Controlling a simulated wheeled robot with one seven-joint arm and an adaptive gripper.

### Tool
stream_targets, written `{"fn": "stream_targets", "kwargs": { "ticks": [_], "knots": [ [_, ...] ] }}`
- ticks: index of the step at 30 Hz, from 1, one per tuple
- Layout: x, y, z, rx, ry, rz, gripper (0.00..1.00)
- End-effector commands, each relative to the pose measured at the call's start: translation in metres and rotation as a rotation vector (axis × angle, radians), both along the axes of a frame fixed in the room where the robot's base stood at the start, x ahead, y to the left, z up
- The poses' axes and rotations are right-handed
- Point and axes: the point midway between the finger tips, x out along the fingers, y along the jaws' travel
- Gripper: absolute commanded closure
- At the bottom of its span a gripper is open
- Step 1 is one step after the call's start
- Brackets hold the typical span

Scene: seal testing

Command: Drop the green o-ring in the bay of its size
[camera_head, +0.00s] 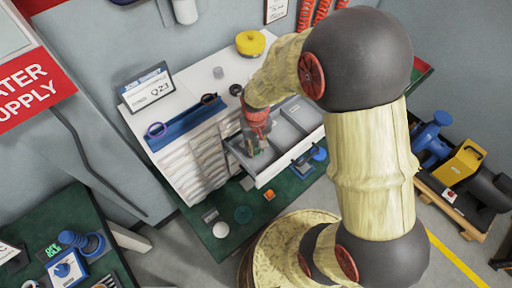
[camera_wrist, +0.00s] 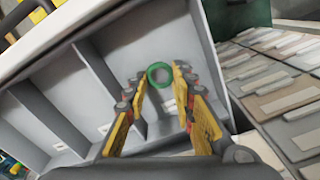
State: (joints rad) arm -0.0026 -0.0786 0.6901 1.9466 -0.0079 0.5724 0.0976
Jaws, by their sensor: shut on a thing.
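The green o-ring (camera_wrist: 159,75) sits between the yellow fingertips of my gripper (camera_wrist: 161,80) in the wrist view, and the gripper is shut on it. The open grey drawer (camera_wrist: 88,52) is divided by thin walls into bays. The ring is held above the bay at the right end of the drawer in the wrist view. In the head view my gripper (camera_head: 256,143) is over the left end of the drawer (camera_head: 272,178); the ring is too small to make out there. Small white labels (camera_wrist: 103,128) in the bays are not readable.
A cabinet face with many small labelled drawers (camera_wrist: 275,70) lies beside the open drawer. In the head view, a blue tray (camera_head: 185,122), a sign (camera_head: 147,88) and a yellow round item (camera_head: 250,43) are on the cabinet top. The green bench (camera_head: 232,232) holds small items below.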

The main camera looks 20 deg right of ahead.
Motion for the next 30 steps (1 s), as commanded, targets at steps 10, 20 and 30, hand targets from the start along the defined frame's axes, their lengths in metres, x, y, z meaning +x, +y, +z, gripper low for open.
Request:
{"fn": "stream_targets", "kwargs": {
  "ticks": [10, 20, 30],
  "knots": [
    [0.0, 0.0, -0.005, 0.0, 0.0, 0.0, 0.84],
    [0.0, 0.0, -0.012, 0.0, 0.0, 0.0, 0.84],
    [-0.001, 0.0, -0.012, 0.0, 0.002, 0.0, 0.56]
  ]
}}
